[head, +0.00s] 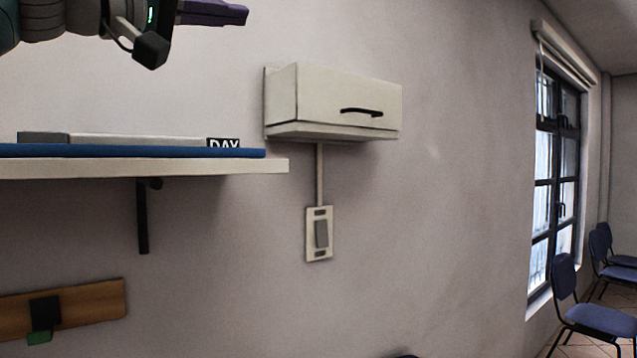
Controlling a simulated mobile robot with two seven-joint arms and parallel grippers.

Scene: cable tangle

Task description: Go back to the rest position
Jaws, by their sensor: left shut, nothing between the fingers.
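My left gripper (228,13) is at the top left of the head view, with its purple fingers pointing right. The fingers are together and nothing shows between them. It is above the wall shelf (250,166) and apart from it. My right gripper is not in the head view. No cable shows in this view.
A blue mat (150,152) lies on the shelf, with a grey bar (135,140) and a "DAY" block (223,143) on it. A white wall box (345,98) with a black handle hangs above a switch (320,234). A wooden board (90,302) is below. Chairs (600,319) stand right.

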